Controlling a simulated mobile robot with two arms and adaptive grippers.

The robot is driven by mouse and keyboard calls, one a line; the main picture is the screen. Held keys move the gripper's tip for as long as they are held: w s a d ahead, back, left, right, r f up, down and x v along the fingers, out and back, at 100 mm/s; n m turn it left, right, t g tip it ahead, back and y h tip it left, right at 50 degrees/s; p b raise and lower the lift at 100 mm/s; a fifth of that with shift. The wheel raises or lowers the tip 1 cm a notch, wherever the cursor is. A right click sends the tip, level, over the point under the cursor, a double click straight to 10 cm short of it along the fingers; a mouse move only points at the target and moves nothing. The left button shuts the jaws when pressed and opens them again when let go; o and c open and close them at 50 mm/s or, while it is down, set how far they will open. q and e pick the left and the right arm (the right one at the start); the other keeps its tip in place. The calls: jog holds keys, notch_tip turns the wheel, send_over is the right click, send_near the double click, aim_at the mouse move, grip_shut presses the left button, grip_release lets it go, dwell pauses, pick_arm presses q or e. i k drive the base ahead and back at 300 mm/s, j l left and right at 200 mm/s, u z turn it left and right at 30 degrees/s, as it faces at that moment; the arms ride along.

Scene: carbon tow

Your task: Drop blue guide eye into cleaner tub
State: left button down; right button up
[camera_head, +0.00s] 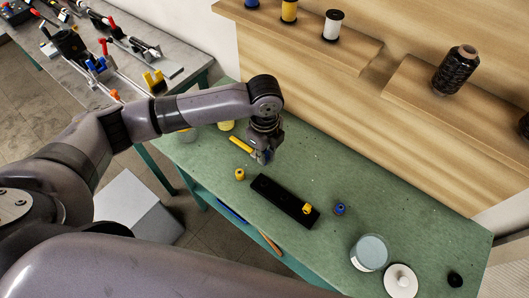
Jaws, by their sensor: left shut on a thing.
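My left gripper (263,155) points down over the back left of the green table. It is shut on a small blue piece at its fingertips, which looks like a blue guide eye; the fingers hide most of it. Another blue guide eye (340,209) lies on the table, to the right of a black block (275,196). The tub (370,253), round with grey-blue contents and a pale label, stands open near the right front, well away from the gripper. My right gripper is not in view.
A yellow guide eye (306,209) sits at the black block's right end; another (240,174) lies left of the block. A yellow-handled item (241,145) lies beside the gripper. A white lid (401,281) and black knob (455,280) are near the tub. Wooden shelves (340,50) hold spools.

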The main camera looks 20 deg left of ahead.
aim_at(362, 258)
jog(key=k+l+u, duration=0.15)
jog(key=l, duration=0.25)
jog(key=k+l+u, duration=0.1)
jog(key=l, duration=0.3)
jog(key=k+l+u, duration=0.15)
jog(key=l, duration=0.25)
jog(key=k+l+u, duration=0.15)
jog(key=l, duration=0.2)
jog(key=k, duration=0.05)
